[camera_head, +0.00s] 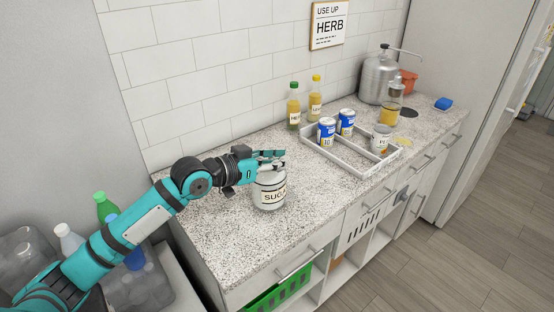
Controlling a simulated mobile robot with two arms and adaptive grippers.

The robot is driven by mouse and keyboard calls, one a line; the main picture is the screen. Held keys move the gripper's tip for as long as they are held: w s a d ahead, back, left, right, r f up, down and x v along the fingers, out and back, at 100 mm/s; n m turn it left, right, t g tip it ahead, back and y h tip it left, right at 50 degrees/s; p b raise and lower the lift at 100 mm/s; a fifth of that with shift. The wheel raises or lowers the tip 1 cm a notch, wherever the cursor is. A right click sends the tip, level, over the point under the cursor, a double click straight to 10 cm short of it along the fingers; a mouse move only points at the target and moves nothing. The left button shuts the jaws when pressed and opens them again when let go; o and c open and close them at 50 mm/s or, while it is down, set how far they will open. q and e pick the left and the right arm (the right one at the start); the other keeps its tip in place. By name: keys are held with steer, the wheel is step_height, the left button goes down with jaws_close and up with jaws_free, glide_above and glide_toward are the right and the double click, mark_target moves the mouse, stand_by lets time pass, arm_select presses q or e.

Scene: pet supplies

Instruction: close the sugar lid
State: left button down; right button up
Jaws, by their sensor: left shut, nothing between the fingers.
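The sugar jar (269,190) is a round white container with a dark "SUGAR" label. It stands upright on the speckled counter, near its left end. My left gripper (281,158) is shut and empty, over the top of the jar. The fingers and wrist cover the jar's top, so I cannot tell whether the lid is open or closed, or whether the fingers touch it. My right gripper is not in view.
Behind stand two oil bottles (293,106). To the right, a white divided tray (352,160) holds cans. A metal canister (378,79) and a glass dispenser (391,104) stand farther back. The counter (238,243) in front of the jar is clear.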

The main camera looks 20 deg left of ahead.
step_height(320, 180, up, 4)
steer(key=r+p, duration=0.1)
steer(key=p, duration=0.3)
arm_select(q)
steer(key=s+a+r+b, duration=0.4)
steer(key=s+a+r, duration=0.1)
steer(key=s, duration=0.3)
steer(key=shift+s+r+b, duration=0.2)
steer(key=shift+r+b, duration=0.15)
steer(key=shift+b, duration=0.05)
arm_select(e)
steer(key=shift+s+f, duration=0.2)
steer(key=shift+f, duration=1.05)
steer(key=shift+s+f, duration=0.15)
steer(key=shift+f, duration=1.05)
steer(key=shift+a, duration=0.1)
